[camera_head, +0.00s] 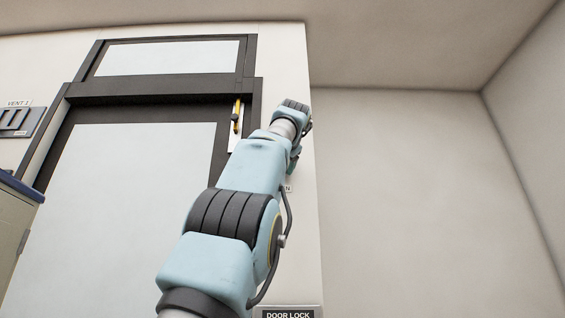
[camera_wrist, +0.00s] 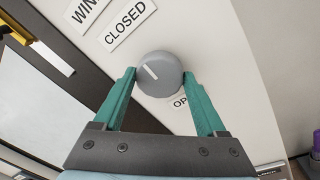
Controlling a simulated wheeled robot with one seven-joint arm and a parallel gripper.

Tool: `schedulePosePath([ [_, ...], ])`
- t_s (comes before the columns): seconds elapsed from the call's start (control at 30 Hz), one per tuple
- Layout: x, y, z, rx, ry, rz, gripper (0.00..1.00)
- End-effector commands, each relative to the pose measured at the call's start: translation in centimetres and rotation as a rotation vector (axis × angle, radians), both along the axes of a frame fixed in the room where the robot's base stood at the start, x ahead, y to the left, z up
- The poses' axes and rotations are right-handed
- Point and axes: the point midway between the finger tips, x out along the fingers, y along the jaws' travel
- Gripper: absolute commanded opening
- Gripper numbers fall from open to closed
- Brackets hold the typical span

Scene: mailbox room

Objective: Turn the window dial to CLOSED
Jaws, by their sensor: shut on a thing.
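The window dial (camera_wrist: 166,82) is a round grey knob with a short white line on its face, on the white wall in the wrist view. The line slants to the upper left, roughly towards the CLOSED label (camera_wrist: 125,24). A label starting with OP (camera_wrist: 180,102) lies below the dial, partly hidden by a finger. My gripper (camera_wrist: 161,75) is shut on the dial, with one green finger on each side.
A dark-framed door (camera_head: 130,200) with a pane above it stands left in the head view. A yellow handle (camera_head: 237,115) is beside its upper right corner. A vent panel (camera_head: 18,122) is at far left, and a DOOR LOCK sign (camera_head: 288,314) is low. Bare wall lies to the right.

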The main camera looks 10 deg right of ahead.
Motion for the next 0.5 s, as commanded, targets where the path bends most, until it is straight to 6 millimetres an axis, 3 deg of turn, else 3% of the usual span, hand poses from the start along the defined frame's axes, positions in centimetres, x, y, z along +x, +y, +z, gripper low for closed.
schedulePosePath([
  [0.2,0.06,0.01,-0.13,-0.001,0.004,0.001,0.18],
  [0.23,0.06,0.00,-0.12,-0.001,0.004,0.001,0.76],
  [0.43,0.04,-0.01,-0.08,0.000,0.001,0.000,0.98],
  [0.5,0.03,0.00,-0.06,0.000,0.001,0.000,1.00],
])
